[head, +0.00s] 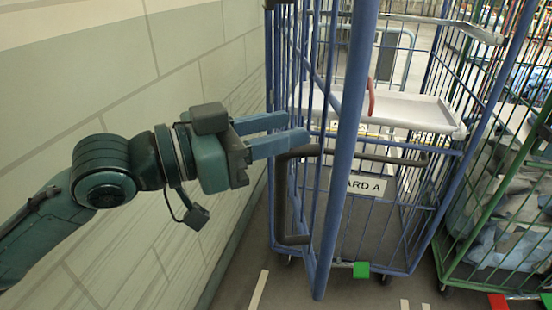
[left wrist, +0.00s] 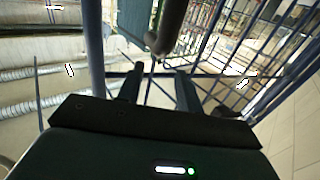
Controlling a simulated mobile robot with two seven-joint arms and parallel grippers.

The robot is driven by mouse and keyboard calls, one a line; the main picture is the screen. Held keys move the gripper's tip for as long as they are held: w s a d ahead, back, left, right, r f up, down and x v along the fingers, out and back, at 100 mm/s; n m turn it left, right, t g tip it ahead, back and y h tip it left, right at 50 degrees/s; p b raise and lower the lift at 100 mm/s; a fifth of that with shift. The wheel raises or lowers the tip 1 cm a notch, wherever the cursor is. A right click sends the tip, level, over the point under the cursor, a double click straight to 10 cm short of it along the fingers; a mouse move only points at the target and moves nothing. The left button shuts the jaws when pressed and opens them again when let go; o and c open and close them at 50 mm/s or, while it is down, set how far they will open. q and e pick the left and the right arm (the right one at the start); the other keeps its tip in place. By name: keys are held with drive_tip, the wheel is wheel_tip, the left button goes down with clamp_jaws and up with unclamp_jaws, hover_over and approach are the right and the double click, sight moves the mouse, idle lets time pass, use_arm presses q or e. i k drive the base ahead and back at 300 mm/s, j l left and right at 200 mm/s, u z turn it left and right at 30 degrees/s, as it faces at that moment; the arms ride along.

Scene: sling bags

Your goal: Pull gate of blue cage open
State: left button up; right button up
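The blue cage (head: 443,190) stands right of the wall, with a label ending in "ARD A" (head: 362,184) on its front. A thick blue post (head: 345,150) edges the gate and stands nearer me than the cage's base, so the gate looks partly swung out. A dark bent bar (head: 280,200) runs along the gate's left side. My left gripper (head: 297,129) is open at the gate's upper left, its fingers pointing right. In the left wrist view, a dark bar (left wrist: 168,30) lies beyond the spread fingers (left wrist: 160,90). I cannot tell whether they touch it. My right gripper is out of view.
A pale tray shelf (head: 405,110) sits inside the blue cage, and a red hook (head: 371,97) shows near the post. A green cage (head: 480,210) with grey-blue bags stands close on the right. A pale block wall (head: 200,90) is close on the left.

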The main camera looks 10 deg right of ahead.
sight(365, 13)
drive_tip(key=k, duration=0.3)
drive_tip(key=k+l, duration=0.1)
drive_tip(key=l, duration=1.25)
drive_tip(key=k+z, duration=0.05)
